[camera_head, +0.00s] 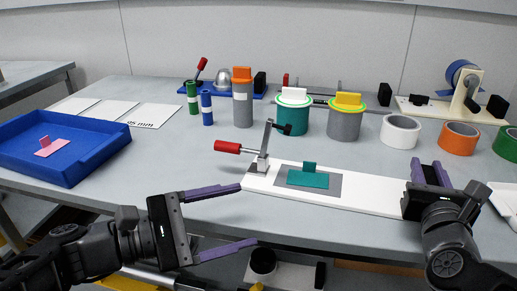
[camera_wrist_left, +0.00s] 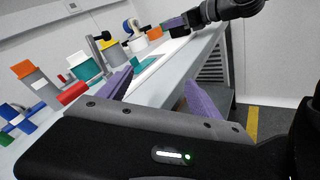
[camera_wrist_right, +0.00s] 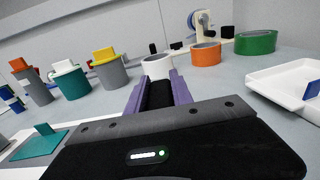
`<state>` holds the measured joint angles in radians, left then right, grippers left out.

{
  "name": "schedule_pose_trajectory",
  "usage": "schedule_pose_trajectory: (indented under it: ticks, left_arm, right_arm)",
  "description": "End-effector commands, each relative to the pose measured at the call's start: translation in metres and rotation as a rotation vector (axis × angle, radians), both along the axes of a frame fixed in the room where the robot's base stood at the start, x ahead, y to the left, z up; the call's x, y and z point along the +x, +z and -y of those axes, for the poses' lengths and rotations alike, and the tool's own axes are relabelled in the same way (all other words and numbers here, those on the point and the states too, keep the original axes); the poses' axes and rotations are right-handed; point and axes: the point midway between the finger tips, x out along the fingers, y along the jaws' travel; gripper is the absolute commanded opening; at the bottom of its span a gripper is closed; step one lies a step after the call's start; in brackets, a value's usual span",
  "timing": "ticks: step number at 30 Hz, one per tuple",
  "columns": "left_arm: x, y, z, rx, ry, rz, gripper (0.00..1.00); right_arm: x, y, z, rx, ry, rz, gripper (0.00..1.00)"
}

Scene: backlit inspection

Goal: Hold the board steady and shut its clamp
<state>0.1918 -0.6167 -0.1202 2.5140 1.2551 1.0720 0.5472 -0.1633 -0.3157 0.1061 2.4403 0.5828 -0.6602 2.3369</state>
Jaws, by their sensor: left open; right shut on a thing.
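The white board (camera_head: 347,191) lies on the table in front of me, with a grey patch and a teal plate (camera_head: 308,179) with an upright tab on it. The clamp (camera_head: 261,160) stands at the board's left end; its red handle (camera_head: 228,147) points left and its arm is raised. My left gripper (camera_head: 243,216) is open and empty, left of the board and in front of the clamp. The red handle also shows in the left wrist view (camera_wrist_left: 73,93).
A blue tray (camera_head: 104,166) with a pink plate stands at left. Several canisters (camera_head: 293,113) and tape rolls (camera_head: 400,132) stand behind the board. A white tray (camera_wrist_right: 289,84) is right of my right gripper. The table left of the clamp is clear.

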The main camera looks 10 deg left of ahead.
Motion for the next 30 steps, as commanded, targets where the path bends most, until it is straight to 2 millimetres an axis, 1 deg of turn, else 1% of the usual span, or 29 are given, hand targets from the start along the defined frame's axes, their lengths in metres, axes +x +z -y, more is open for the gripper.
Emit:
schedule_pose_trajectory:
  ticks: [1, 3, 6, 9, 10, 12, 14, 24, 28, 30]
  left_arm:
    - [0.013, 0.005, -0.023, -0.082, 0.097, -0.069, 0.74]
    - [0.026, 0.012, -0.052, -0.204, 0.217, -0.158, 0.74]
    - [0.038, 0.019, -0.089, -0.360, 0.349, -0.251, 0.74]
    - [0.044, 0.023, -0.112, -0.469, 0.426, -0.308, 0.74]
    - [0.045, 0.023, -0.117, -0.491, 0.441, -0.319, 0.74]
    - [0.046, 0.024, -0.123, -0.522, 0.460, -0.333, 0.74]
    - [0.046, 0.024, -0.125, -0.531, 0.466, -0.338, 0.74]
    - [0.048, 0.024, -0.124, -0.528, 0.463, -0.338, 0.74]
    - [0.055, 0.024, -0.120, -0.528, 0.462, -0.340, 0.74]
    - [0.062, 0.024, -0.116, -0.528, 0.461, -0.340, 0.74]
  right_arm:
    - [0.000, -0.004, 0.000, 0.001, 0.001, -0.008, 0.00]
    - [0.000, -0.004, 0.000, 0.001, 0.001, -0.008, 0.00]
    - [0.000, -0.004, 0.000, 0.001, 0.001, -0.008, 0.00]
    - [0.000, -0.004, 0.000, 0.001, 0.001, -0.008, 0.00]
    - [0.000, -0.004, 0.000, 0.001, 0.001, -0.008, 0.00]
    - [0.000, -0.004, 0.000, 0.001, 0.001, -0.009, 0.00]
    - [0.000, -0.004, 0.000, 0.001, 0.001, -0.009, 0.00]
    - [0.000, -0.004, 0.000, 0.001, 0.001, -0.009, 0.00]
    - [0.000, -0.004, 0.000, 0.001, 0.001, -0.009, 0.00]
    - [0.000, -0.004, 0.000, 0.001, 0.001, -0.009, 0.00]
